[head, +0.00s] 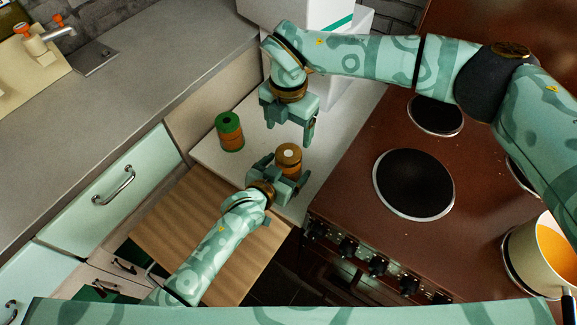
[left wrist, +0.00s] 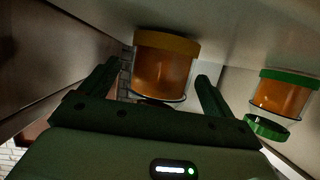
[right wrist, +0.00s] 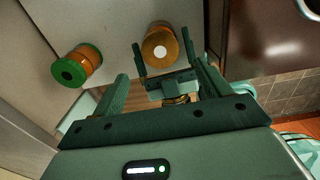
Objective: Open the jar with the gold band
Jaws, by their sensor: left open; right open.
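The jar with the gold band (head: 289,160) stands upright on the white counter, with a brown-gold lid and a pale dot on top. In the left wrist view the picture is upside down, and the jar's amber body (left wrist: 163,70) shows with its gold band. My left gripper (head: 278,176) is open, with its fingers on either side of this jar; contact cannot be told. In the right wrist view the jar's lid (right wrist: 160,50) shows between the left fingers. My right gripper (head: 289,124) is open and empty, above and behind the jar, pointing down.
A similar jar with a green lid and band (head: 229,132) stands to the left on the counter (head: 258,125). The brown stove (head: 350,215) is at right, with a pot (head: 530,255) on it. A white appliance (head: 300,14) stands behind. A wooden board (head: 185,225) is in front.

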